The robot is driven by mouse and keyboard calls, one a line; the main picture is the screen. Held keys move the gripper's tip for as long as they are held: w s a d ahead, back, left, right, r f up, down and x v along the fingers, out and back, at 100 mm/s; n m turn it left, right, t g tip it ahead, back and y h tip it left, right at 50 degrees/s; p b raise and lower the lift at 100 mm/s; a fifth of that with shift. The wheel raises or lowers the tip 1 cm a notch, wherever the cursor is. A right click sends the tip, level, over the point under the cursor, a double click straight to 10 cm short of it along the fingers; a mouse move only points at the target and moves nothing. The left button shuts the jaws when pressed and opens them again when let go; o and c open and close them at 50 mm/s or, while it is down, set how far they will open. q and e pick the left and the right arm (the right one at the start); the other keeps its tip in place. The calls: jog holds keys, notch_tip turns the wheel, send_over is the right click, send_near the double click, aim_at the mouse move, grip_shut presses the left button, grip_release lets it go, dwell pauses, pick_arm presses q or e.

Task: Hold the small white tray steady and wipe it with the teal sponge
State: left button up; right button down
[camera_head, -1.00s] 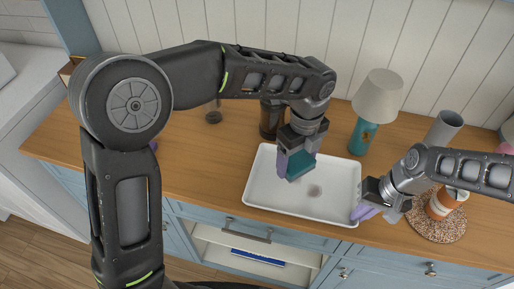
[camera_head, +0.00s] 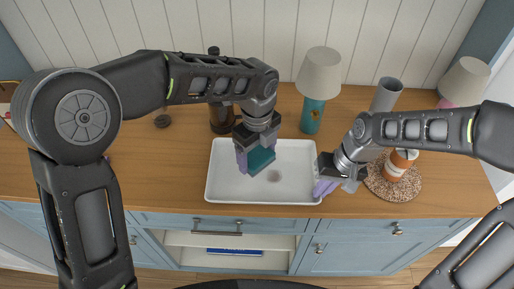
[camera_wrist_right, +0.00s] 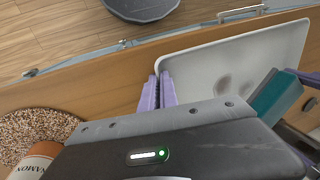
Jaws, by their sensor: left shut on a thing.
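The small white tray (camera_head: 225,190) lies flat on the wooden counter, with a grey smudge on its floor; it also shows in the right wrist view (camera_wrist_right: 205,58). My left gripper (camera_head: 255,160) is shut on the teal sponge (camera_head: 262,159) over the middle of the tray, beside the smudge. I cannot tell whether the sponge touches the tray. The sponge also shows in the right wrist view (camera_wrist_right: 275,98). My right gripper (camera_head: 325,187) is at the tray's right edge near the front corner. Its purple fingers (camera_wrist_right: 158,92) are close together with the tray's rim between them.
A teal lamp (camera_head: 312,110) and a dark jar (camera_head: 222,118) stand behind the tray. A grey cylinder (camera_head: 387,95) and an orange-and-white canister (camera_head: 399,165) on a speckled round mat (camera_head: 410,192) stand at the right.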

aim_at(271, 161)
pick_arm(q)
jog(key=shift+f, duration=1.6)
jog(key=shift+d+f, duration=0.4)
jog(key=shift+f, duration=0.15)
jog(key=shift+c, duration=0.5)
jog(key=shift+d+f, duration=0.15)
jog(key=shift+d, duration=1.4)
jog(key=shift+a, duration=2)
jog(key=shift+d, duration=1.85)
jog(key=shift+a, duration=1.85)
jog(key=shift+r, duration=4.1)
jog(key=shift+d, duration=0.1)
